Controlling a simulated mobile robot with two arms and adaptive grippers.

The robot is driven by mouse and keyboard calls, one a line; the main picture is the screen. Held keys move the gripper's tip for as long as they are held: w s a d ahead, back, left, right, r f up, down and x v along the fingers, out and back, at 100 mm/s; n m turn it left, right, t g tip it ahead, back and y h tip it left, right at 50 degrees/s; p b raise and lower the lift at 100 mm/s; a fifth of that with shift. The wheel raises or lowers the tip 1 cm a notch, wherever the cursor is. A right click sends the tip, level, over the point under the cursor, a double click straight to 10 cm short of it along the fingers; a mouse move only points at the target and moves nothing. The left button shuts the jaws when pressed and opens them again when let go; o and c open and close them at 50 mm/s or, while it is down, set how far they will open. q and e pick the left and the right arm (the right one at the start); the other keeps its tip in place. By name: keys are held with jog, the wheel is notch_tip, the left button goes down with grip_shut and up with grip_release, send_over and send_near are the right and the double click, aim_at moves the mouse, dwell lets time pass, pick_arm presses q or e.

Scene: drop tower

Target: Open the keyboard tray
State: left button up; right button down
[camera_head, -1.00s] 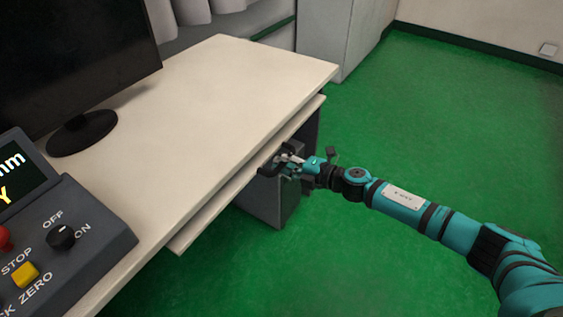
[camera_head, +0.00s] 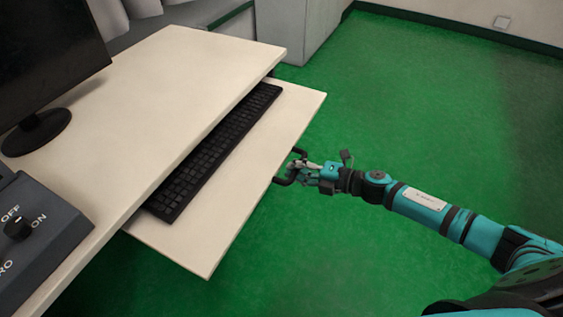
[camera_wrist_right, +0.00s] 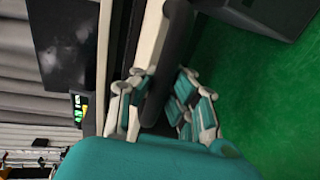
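The keyboard tray (camera_head: 216,236) is a cream board pulled out from under the desk (camera_head: 176,75), with a black keyboard (camera_head: 215,150) lying on it. A dark handle (camera_head: 284,177) sits on the tray's front edge, and it also shows in the right wrist view (camera_wrist_right: 167,62). My right gripper (camera_head: 301,168) is at this handle. In the right wrist view its fingers (camera_wrist_right: 158,103) lie on both sides of the handle, closed around it. My left gripper is in neither view.
A monitor (camera_head: 48,60) and a dark control box (camera_head: 42,235) with a knob stand on the desk. A grey cabinet (camera_head: 295,28) stands behind the desk. The green floor (camera_head: 420,95) to the right of the tray is clear.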

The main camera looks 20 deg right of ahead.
jog(key=shift+v, duration=0.8)
jog(key=c, duration=1.2)
grip_release()
jog(key=shift+f, duration=0.1)
jog(key=shift+c, duration=0.2)
jog(key=v, duration=1.2)
jog(key=shift+f, duration=0.1)
